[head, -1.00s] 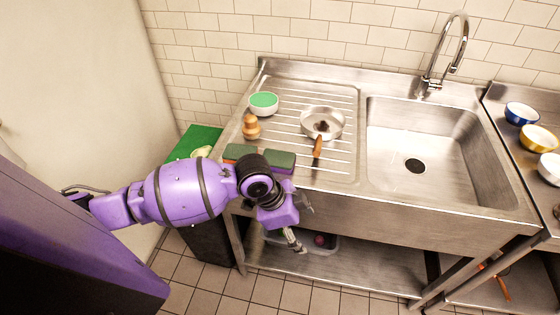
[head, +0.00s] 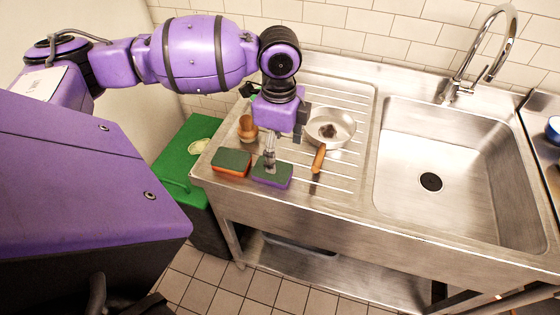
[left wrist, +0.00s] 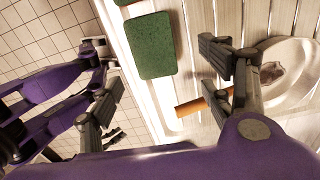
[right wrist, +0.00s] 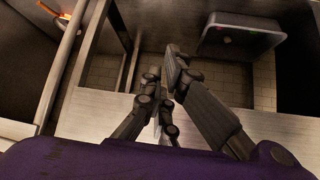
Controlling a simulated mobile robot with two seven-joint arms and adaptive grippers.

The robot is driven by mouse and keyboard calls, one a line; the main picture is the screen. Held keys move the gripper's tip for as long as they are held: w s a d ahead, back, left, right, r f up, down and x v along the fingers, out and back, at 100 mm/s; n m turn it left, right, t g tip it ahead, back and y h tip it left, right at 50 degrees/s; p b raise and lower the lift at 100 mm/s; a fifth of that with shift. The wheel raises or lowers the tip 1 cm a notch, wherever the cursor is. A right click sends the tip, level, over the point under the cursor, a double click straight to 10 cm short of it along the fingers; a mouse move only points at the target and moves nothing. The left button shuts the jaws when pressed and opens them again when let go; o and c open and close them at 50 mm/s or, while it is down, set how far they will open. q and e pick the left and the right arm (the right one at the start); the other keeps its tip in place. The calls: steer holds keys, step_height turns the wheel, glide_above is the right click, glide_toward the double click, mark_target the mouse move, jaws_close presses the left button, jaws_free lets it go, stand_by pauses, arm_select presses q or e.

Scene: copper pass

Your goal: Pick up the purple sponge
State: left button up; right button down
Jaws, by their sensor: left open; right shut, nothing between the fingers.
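The purple sponge (head: 271,176), with a dark green top, lies flat near the front edge of the metal drainboard. My left gripper (head: 284,150) is open and empty above it; in the head view, one finger overlaps the sponge's back edge. In the left wrist view, a green-topped sponge (left wrist: 151,45), seemingly the purple one, lies beyond the open left gripper (left wrist: 167,85). Its coloured side is hidden there, and contact is not visible. My right gripper (right wrist: 165,95) is shut and empty, low near the sink unit's lower shelf; it is out of the head view.
An orange sponge (head: 231,164) with a green top lies just left of the purple one. A wooden-handled pan (head: 330,128) stands to the right, its handle close by. A wooden brush (head: 247,129) stands behind. The sink basin (head: 440,150) is empty.

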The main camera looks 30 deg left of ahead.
mark_target(281, 179)
arm_select(q)
steer(key=shift+s+a+f, duration=0.1)
steer(key=shift+s+f, duration=0.25)
steer(key=shift+f, duration=0.25)
steer(key=shift+s+f, duration=0.3)
steer(key=shift+f, duration=0.3)
steer(key=f, duration=0.3)
steer(key=shift+w+a+f, duration=0.1)
steer(key=shift+w+f, duration=0.1)
steer(key=shift+f, duration=0.5)
steer(key=c, duration=0.8)
arm_select(e)
steer(key=shift+s+d+f, duration=0.1)
steer(key=shift+s, duration=0.55)
